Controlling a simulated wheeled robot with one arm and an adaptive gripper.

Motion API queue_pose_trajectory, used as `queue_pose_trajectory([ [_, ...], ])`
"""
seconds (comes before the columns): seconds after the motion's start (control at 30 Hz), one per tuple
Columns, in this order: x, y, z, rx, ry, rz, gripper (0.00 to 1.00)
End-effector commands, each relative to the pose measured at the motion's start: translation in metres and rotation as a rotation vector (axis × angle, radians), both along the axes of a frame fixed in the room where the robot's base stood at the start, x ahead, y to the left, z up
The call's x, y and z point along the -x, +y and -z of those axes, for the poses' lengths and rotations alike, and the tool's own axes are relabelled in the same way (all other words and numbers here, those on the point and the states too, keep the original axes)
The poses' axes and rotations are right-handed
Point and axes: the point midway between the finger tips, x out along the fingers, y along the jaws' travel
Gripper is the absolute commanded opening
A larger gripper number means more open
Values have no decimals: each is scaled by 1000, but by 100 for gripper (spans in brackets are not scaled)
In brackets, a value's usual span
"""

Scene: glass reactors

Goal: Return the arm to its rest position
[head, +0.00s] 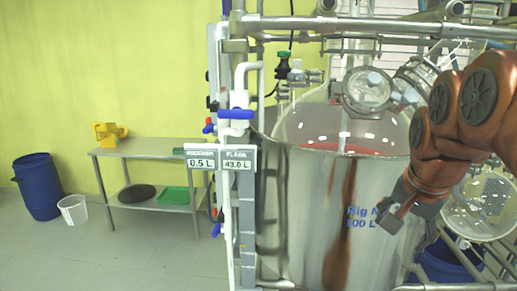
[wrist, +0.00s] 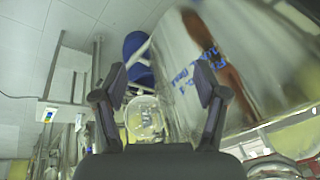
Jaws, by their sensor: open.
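My arm, copper-brown, reaches in from the right of the head view in front of the large reactor vessel (head: 310,220). My gripper (head: 392,218) hangs at its end before the vessel's blue lettering, and a brown reflection of the arm shows in the shiny wall. In the wrist view my gripper (wrist: 162,90) has its two dark fingers spread apart, with nothing between them. Behind them the vessel wall (wrist: 190,60) fills the upper right, tilted in this view. I cannot tell the exact gap between gripper and vessel.
Steel frame tubes (head: 380,27) and glass fittings (head: 367,88) stand close above and beside the arm. A glass receiver (head: 480,208) sits below it at right. A steel table (head: 150,147), blue barrel (head: 38,187) and open floor lie left.

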Motion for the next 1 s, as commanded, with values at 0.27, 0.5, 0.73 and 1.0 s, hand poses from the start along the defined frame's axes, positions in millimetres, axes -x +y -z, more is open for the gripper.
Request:
queue_pose_trajectory([
  [0.27,69,41,88,19,204,-324,72],
  [0.5,143,68,156,18,372,-615,72],
  [0.73,198,79,198,9,478,-823,72],
  [1.0,215,80,209,3,507,-885,72],
])
